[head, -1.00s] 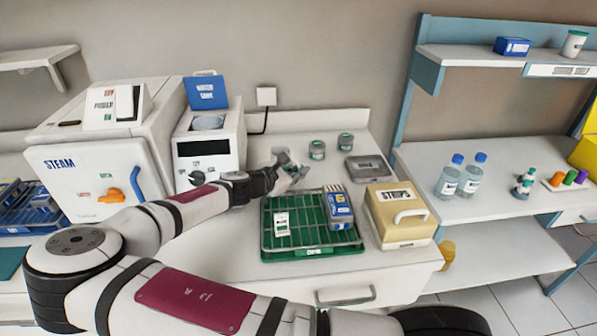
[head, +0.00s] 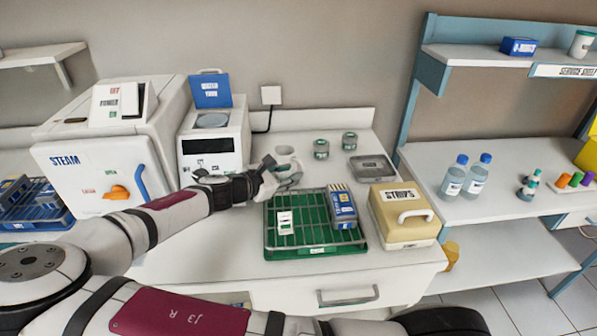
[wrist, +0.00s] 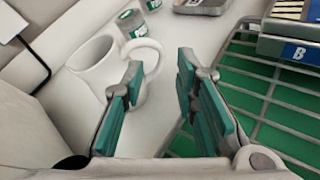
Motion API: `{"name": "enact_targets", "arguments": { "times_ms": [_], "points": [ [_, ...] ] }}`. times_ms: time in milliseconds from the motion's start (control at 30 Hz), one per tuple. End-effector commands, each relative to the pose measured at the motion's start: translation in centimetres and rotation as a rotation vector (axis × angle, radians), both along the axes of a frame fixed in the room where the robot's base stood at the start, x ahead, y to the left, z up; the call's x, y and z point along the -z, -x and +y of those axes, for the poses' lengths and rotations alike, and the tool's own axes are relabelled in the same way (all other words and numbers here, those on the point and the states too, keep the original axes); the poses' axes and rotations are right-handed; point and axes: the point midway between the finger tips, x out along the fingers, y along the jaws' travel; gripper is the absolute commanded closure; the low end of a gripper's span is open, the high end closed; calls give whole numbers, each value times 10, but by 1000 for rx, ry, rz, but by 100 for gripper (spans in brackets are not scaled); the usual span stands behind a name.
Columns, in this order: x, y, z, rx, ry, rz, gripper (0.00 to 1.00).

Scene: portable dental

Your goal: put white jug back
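The white jug (wrist: 92,62) stands upright on the white counter in the wrist view, its handle (wrist: 150,52) toward my gripper. In the head view the jug (head: 284,151) shows only in part behind my gripper. My gripper (wrist: 160,74) is open, with its two teal-padded fingers apart. The left finger overlaps the lower part of the handle in the picture, and the handle's outer curve shows in the gap ahead of the fingertips. I cannot tell whether they touch. In the head view my gripper (head: 288,174) is low, in front of the jug.
A green tray with a wire rack (head: 300,238) lies just right of my gripper and holds a blue box (head: 343,208). Two small jars (head: 321,149) and a grey metal tray (head: 372,168) stand behind. The water-tank machine (head: 213,145) is left; the strips box (head: 403,214) is right.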

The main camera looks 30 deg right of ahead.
Motion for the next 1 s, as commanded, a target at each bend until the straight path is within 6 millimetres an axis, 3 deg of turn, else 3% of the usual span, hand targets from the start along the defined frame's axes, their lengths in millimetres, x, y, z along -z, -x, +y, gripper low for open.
{"name": "enact_targets", "arguments": {
  "times_ms": [100,367,867,1000],
  "points": [
    [-8,7,22,-4,-2,0,73],
    [-18,17,46,-2,1,1,73],
    [-19,18,48,0,0,1,73],
    [-22,25,36,31,14,7,73]
  ]
}}
